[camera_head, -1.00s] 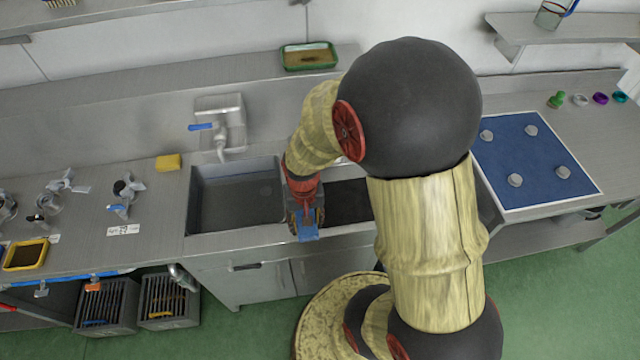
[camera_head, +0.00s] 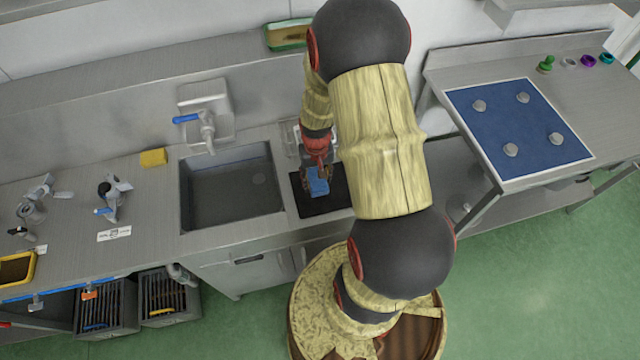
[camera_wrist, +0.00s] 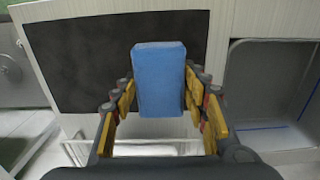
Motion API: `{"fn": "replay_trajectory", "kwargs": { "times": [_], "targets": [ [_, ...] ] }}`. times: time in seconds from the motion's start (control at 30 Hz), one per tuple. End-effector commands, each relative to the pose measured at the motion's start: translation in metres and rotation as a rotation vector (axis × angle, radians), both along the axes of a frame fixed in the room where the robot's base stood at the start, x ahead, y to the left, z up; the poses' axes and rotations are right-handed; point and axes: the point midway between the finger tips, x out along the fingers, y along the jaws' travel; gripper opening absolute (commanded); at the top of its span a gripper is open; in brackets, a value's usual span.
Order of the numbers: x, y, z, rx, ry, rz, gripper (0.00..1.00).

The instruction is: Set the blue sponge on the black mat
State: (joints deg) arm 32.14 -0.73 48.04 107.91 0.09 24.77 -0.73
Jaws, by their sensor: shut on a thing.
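The blue sponge (camera_head: 318,182) is held between the fingers of my gripper (camera_head: 317,172), which is shut on it. The wrist view shows the sponge (camera_wrist: 158,80) upright in the picture between the yellow-padded fingers (camera_wrist: 160,103). The black mat (camera_head: 322,203) lies on the counter right of the sink, partly hidden by my arm and gripper. In the wrist view the mat (camera_wrist: 70,60) spreads behind the sponge. The sponge overlaps the mat in both views; I cannot tell whether it touches it.
The sink basin (camera_head: 232,190) is just left of the mat, with a tap (camera_head: 205,125) behind it. A wire rack (camera_wrist: 130,148) shows close to the mat in the wrist view. A yellow sponge (camera_head: 153,157) lies left of the sink. A blue board (camera_head: 518,128) with several grey knobs is at right.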

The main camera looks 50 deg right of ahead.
Motion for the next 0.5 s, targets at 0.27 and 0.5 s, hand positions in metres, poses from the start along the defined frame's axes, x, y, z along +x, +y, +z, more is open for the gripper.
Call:
{"fn": "replay_trajectory", "kwargs": {
  "times": [0.27, 0.5],
  "targets": [
    [0.002, -0.013, -0.016, 0.001, 0.002, -0.001, 0.17],
    [0.002, -0.017, -0.047, 0.001, 0.002, 0.0, 0.17]
  ]
}}
